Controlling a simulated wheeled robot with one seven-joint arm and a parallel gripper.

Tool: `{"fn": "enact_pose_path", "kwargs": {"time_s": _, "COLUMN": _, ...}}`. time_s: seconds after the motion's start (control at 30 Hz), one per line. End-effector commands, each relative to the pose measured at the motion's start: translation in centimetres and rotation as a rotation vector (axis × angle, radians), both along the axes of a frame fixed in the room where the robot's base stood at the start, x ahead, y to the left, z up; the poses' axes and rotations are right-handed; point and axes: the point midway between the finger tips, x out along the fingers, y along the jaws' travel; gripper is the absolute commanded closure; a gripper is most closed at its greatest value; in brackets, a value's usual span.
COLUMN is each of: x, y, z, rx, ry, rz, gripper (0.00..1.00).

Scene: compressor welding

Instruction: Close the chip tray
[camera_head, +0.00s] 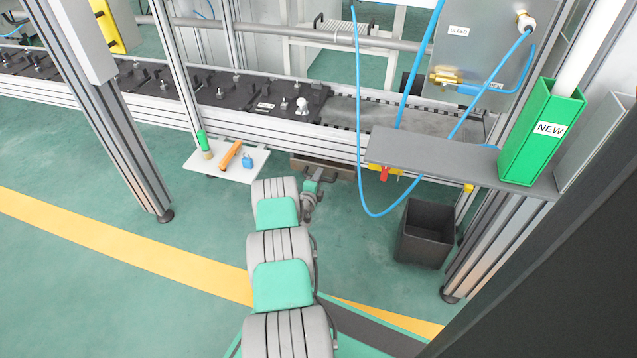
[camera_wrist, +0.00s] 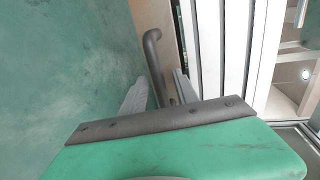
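The chip tray (camera_head: 343,171) is a brownish tray low under the machine line in the head view, with its front part sticking out below the rail. My arm covers part of it. In the wrist view its wall (camera_wrist: 163,22) shows at the top, with a dark bent bar handle (camera_wrist: 154,62) beside it. My gripper (camera_head: 313,186) is at the tray's front. In the wrist view my gripper (camera_wrist: 161,76) has its two fingers apart, one on each side of the handle bar. I cannot tell whether either finger touches the bar.
A white shelf (camera_head: 245,172) with a green-topped item, an orange tool and a blue padlock is left of my gripper. A grey shelf (camera_head: 415,160), a hanging blue hose (camera_head: 362,180) and a black bin (camera_head: 428,234) are on the right. The floor in front is clear.

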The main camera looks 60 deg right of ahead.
Motion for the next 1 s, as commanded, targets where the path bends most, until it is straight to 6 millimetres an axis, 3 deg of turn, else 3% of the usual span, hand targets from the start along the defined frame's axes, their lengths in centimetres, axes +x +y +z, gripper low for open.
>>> {"fn": "enact_pose_path", "kwargs": {"time_s": 0.2, "x": 0.01, "y": -0.02, "z": 0.05, "rx": 0.001, "ry": 0.001, "rz": 0.0, "gripper": 0.65}}
{"fn": "enact_pose_path", "kwargs": {"time_s": 0.63, "x": 0.02, "y": 0.01, "z": 0.03, "rx": 0.002, "ry": 0.0, "rz": 0.0, "gripper": 1.0}}
{"fn": "enact_pose_path", "kwargs": {"time_s": 1.0, "x": 0.03, "y": 0.02, "z": 0.03, "rx": 0.002, "ry": 0.001, "rz": 0.0, "gripper": 1.0}}
